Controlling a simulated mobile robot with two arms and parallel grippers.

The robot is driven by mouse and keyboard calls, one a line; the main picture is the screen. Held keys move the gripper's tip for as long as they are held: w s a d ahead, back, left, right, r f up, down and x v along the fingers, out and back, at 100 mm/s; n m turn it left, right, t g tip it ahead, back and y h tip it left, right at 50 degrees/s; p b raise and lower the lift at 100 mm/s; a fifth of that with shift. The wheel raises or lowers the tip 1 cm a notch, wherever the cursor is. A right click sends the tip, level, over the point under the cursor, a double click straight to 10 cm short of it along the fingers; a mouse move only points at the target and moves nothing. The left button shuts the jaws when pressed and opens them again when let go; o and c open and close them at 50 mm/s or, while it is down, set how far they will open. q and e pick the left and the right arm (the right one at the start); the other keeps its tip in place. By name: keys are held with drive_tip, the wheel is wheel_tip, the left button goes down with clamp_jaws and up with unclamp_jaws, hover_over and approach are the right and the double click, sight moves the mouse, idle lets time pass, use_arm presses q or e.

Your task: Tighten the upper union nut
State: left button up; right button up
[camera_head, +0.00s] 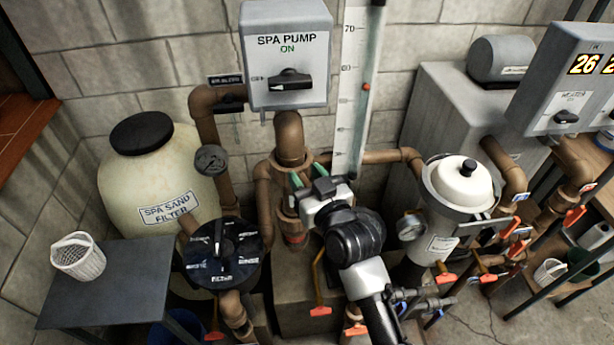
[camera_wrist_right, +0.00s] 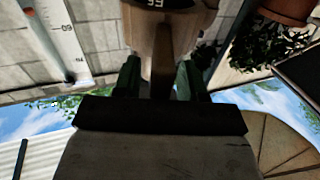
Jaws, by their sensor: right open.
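A brown pipe fitting (camera_head: 290,160), which looks like the upper union nut, sits around the thick vertical pipe below the spa pump box. My right gripper (camera_head: 308,175) is at its front, with its two green fingers pointing at it. In the right wrist view the brown fitting (camera_wrist_right: 168,30) shows between the open fingers of the gripper (camera_wrist_right: 158,76), with a raised lug running down toward the palm. I cannot tell whether the fingers touch it. The fitting's lower part is partly hidden by my gripper in the head view. My left gripper is not in view.
The grey spa pump box (camera_head: 287,75), reading ON, hangs above. A dial valve (camera_head: 222,252) and sand filter (camera_head: 150,175) stand left. A white ruled scale (camera_head: 352,90) is behind right. A lidded strainer (camera_head: 462,195) and gauge (camera_head: 411,227) stand right, near my arm.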

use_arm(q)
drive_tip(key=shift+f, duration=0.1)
use_arm(e)
drive_tip(key=shift+f, duration=0.15)
drive_tip(key=shift+s+d+f, duration=0.1)
drive_tip(key=shift+s+d, duration=0.1)
use_arm(q)
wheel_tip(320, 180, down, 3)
drive_tip(key=b, duration=0.3)
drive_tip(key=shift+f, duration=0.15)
use_arm(e)
drive_tip(key=v, duration=1)
drive_tip(key=shift+s, duration=0.2)
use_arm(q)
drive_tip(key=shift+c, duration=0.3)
